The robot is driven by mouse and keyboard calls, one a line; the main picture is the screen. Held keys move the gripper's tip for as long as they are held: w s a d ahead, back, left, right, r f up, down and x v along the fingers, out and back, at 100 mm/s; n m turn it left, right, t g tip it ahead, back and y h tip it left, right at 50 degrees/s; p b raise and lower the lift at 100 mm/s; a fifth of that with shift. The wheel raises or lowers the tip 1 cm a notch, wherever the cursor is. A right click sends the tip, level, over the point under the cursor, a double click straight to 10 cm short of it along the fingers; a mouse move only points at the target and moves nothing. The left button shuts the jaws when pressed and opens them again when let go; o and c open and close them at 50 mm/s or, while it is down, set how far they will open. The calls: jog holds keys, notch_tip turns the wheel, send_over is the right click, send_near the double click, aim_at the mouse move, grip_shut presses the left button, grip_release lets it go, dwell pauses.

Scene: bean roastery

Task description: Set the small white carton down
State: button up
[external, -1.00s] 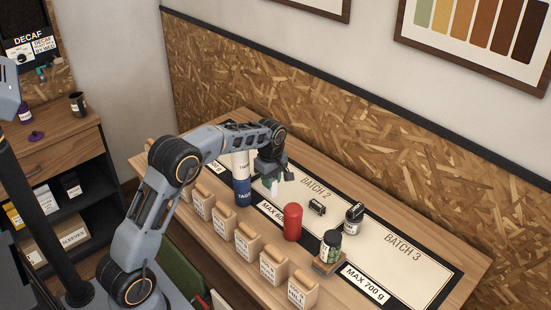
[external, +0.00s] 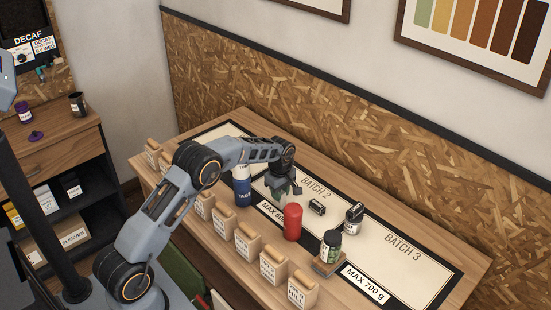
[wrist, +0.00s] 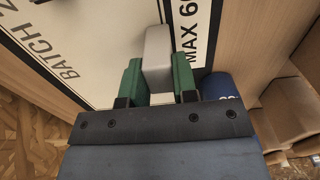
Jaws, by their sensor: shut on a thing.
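The small white carton (wrist: 157,50) shows pale grey-white in the wrist view, between the two green fingertips of my gripper (wrist: 157,80). The fingers are shut on its sides and its far end sticks out past them. In the external view my gripper (external: 278,190) is low over the BATCH 2 area of the worktop, between a blue-and-white cylinder and a red cylinder. The carton is mostly hidden by the fingers there. I cannot tell whether its bottom touches the mat.
The blue-and-white cylinder (external: 242,188) stands close on the left, the red cylinder (external: 293,222) on the right. A black-labelled item (external: 317,207), a jar (external: 354,218) and a green-filled jar (external: 330,246) are further right. Tan bags (external: 247,242) line the front edge. The BATCH 3 area (external: 420,265) has free room.

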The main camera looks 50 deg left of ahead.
jog(key=shift+f, duration=0.15)
jog(key=o, duration=0.9)
notch_tip(320, 180, up, 12)
jog(key=b, duration=0.1)
jog(key=s+d+r+m+t, duration=0.1)
jog(key=s+d+r+m, duration=0.2)
jog(key=s+r+m, duration=0.35)
jog(key=s+d+m+t, duration=0.1)
jog(key=s+m, duration=0.4)
jog(key=s, duration=0.8)
jog(key=s+d+m+t, duration=0.2)
jog(key=s+m, duration=0.4)
jog(key=s, duration=0.7)
jog(key=shift+s+d, duration=0.35)
jog(key=shift+d, duration=0.25)
